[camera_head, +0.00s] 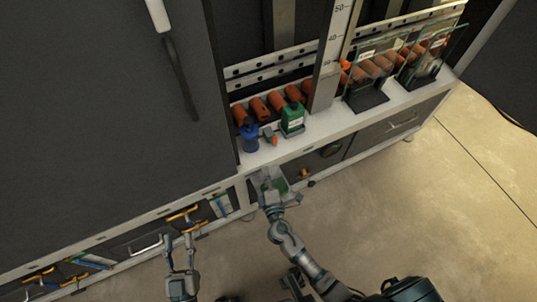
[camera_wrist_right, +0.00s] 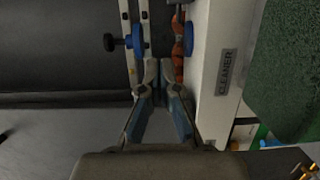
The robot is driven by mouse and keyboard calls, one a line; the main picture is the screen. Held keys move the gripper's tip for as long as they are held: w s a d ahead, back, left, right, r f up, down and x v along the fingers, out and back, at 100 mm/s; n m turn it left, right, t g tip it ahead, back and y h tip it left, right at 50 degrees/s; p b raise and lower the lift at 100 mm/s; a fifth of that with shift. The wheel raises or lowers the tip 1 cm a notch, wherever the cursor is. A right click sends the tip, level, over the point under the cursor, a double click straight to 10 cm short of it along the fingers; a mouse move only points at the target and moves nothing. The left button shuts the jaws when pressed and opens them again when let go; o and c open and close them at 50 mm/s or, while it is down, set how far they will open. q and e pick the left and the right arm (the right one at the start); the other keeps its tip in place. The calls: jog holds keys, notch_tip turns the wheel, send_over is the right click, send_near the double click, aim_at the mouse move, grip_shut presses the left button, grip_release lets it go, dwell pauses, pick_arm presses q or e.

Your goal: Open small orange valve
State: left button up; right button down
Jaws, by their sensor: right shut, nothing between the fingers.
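A small orange valve-like part (camera_head: 304,173) shows low on the cabinet front, just right of my right gripper, in the head view; it is too small to tell its position. A small yellow-orange part (camera_wrist_right: 309,169) shows at the bottom right corner of the right wrist view; I cannot tell if it is the same one. My right gripper (camera_head: 265,176) is at the bench's front edge, left of the orange part and apart from it. Its fingertips (camera_wrist_right: 158,88) meet, with nothing between them. My left gripper (camera_head: 179,238) is open and empty, low in front of the drawers.
A blue bottle (camera_head: 249,138) and a green container (camera_head: 292,120) stand on the white ledge, with orange cylinders (camera_head: 259,108) behind. The floor (camera_head: 440,220) at right is clear.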

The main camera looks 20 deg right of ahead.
aim_at(274, 139)
jog(key=w, duration=0.3)
jog(key=w+d, duration=0.1)
jog(key=w, duration=0.2)
jog(key=w+d, duration=0.1)
jog(key=w, duration=0.2)
jog(key=shift+w+f+b, duration=0.1)
jog(key=shift+w+b, duration=0.25)
jog(key=shift+b, duration=0.05)
jog(key=shift+d, duration=1.8)
pick_arm(q)
jog(key=shift+s+d+r+t, duration=0.1)
jog(key=shift+d+r+t, duration=0.05)
jog(key=shift+r+t, duration=0.25)
pick_arm(e)
jog(key=shift+d, duration=0.15)
pick_arm(q)
jog(key=shift+p, duration=0.3)
pick_arm(e)
jog(key=shift+d+r+m, duration=0.1)
jog(key=shift+r+m, duration=0.1)
jog(key=shift+m, duration=0.1)
pick_arm(q)
jog(key=shift+w+f+g, duration=0.2)
jog(key=shift+f+g, duration=0.25)
jog(key=shift+g, duration=0.05)
jog(key=shift+f, duration=0.15)
pick_arm(e)
jog(key=shift+d+r+m, duration=0.1)
jog(key=shift+m, duration=0.3)
